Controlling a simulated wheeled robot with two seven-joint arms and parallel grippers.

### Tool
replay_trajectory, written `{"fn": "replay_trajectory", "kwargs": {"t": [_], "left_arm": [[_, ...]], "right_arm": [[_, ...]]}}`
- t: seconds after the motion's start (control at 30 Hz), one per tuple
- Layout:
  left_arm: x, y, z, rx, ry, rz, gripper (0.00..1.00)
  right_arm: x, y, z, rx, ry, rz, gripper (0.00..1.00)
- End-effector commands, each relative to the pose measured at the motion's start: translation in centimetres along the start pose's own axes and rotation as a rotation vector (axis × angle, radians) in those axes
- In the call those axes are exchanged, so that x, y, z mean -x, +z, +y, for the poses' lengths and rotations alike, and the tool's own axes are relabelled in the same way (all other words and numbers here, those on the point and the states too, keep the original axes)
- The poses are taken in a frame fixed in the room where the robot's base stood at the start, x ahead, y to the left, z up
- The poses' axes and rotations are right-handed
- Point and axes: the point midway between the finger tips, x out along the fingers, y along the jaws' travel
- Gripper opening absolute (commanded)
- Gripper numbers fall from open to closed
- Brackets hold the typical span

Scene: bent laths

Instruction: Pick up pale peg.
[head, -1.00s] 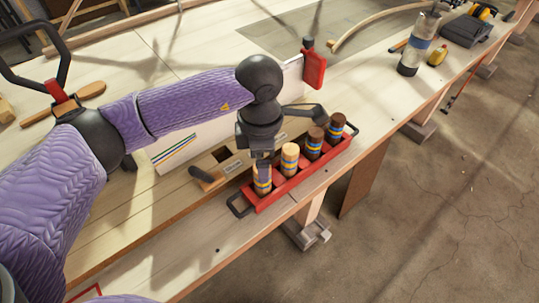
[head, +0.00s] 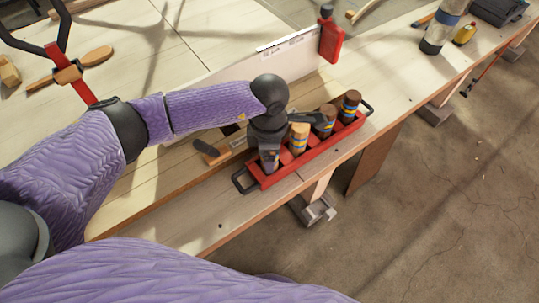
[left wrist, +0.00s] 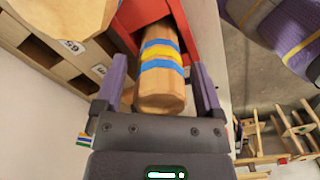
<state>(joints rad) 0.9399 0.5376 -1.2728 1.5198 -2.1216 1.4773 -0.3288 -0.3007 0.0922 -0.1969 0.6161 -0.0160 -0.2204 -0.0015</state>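A red tray (head: 317,149) with black end handles holds a row of pegs with blue and yellow bands. A pale peg (head: 299,138) stands in it, with a brown peg (head: 326,119) and a dark brown peg (head: 350,105) farther along. My left gripper (head: 268,163) is down at the tray's near end and hides the slot there. In the left wrist view, a light wooden banded peg (left wrist: 160,75) stands between the fingers of my left gripper (left wrist: 157,82). Narrow gaps seem to show on both sides, so the fingers look open around it. My right gripper is out of view.
A bottle (head: 440,30) and a yellow container (head: 465,34) are at the far right. The bench edge runs close in front of the tray.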

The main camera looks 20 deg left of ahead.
Motion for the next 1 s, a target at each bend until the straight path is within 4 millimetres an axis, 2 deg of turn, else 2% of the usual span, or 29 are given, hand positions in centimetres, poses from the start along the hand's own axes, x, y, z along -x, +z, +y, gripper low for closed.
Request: {"fn": "replay_trajectory", "kwargs": {"t": [0.03, 0.3, 0.4, 0.6, 0.67, 0.9, 1.0], "left_arm": [[0.0, 0.0, 0.0, 0.000, 0.000, 0.000, 0.76], [0.0, 0.0, 0.0, 0.000, 0.000, 0.000, 0.18], [0.1, 0.0, 0.0, 0.000, 0.000, 0.000, 0.00], [0.1, 0.0, 0.0, 0.000, 0.000, -0.001, 0.00], [0.7, 0.0, 0.1, -0.001, 0.002, -0.001, 0.00], [6.9, 0.1, 0.1, -0.001, 0.005, -0.003, 0.00], [8.8, 0.0, 0.1, -0.005, 0.004, -0.003, 0.00]], "right_arm": [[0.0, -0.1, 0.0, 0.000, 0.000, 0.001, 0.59], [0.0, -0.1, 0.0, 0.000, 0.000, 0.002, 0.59], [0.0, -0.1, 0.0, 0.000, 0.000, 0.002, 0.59], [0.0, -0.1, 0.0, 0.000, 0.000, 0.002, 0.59], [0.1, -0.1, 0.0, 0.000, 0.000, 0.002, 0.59], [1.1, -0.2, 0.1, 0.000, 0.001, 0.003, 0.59], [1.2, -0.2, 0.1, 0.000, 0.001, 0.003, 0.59]]}}
